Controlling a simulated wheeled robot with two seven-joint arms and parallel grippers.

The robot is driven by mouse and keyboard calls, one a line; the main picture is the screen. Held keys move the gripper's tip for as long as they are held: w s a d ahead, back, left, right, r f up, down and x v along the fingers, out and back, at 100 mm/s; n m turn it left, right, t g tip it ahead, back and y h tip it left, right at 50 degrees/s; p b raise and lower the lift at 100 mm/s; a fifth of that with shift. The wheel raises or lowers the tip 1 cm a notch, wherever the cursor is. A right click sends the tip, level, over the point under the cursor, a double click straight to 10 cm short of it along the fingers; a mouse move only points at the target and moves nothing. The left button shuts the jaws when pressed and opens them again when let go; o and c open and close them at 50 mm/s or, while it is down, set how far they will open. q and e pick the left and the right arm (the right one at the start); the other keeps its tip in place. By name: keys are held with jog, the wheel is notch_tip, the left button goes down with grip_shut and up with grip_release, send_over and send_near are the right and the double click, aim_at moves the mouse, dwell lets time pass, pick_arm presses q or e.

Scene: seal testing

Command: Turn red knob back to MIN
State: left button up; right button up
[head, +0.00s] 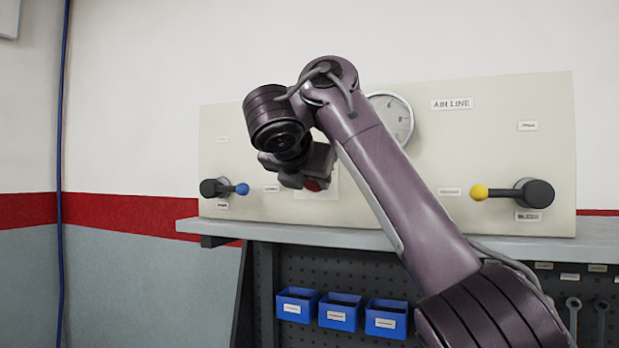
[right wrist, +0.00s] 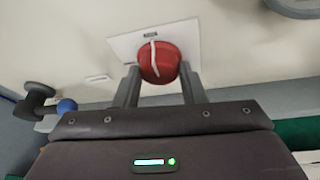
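The red knob (right wrist: 159,62) sits on a white plate (right wrist: 124,46) in the right wrist view, with a white pointer line running nearly upright on its face. In the head view only a small part of the knob (head: 313,185) shows behind my right gripper (head: 303,178). In the right wrist view the two fingers of my right gripper (right wrist: 158,85) stand on either side of the knob, close to its lower sides. Whether they touch it is hard to tell. The MIN mark cannot be read. My left gripper is not in view.
The pale panel (head: 400,215) carries a round gauge (head: 392,118), a blue-tipped lever (head: 241,188) at left and a yellow-tipped lever (head: 480,192) at right. A grey shelf (head: 300,235) runs below it. Blue bins (head: 340,312) and hanging wrenches (head: 574,315) are under the shelf.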

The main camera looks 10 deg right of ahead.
jog(key=o, duration=0.5)
jog(key=shift+f, duration=0.1)
jog(key=shift+c, duration=0.2)
jog(key=shift+b+v, duration=0.95)
jog(key=shift+b, duration=0.2)
jog(key=b+v, duration=0.2)
jog(key=v, duration=0.4)
jog(key=shift+w, duration=0.15)
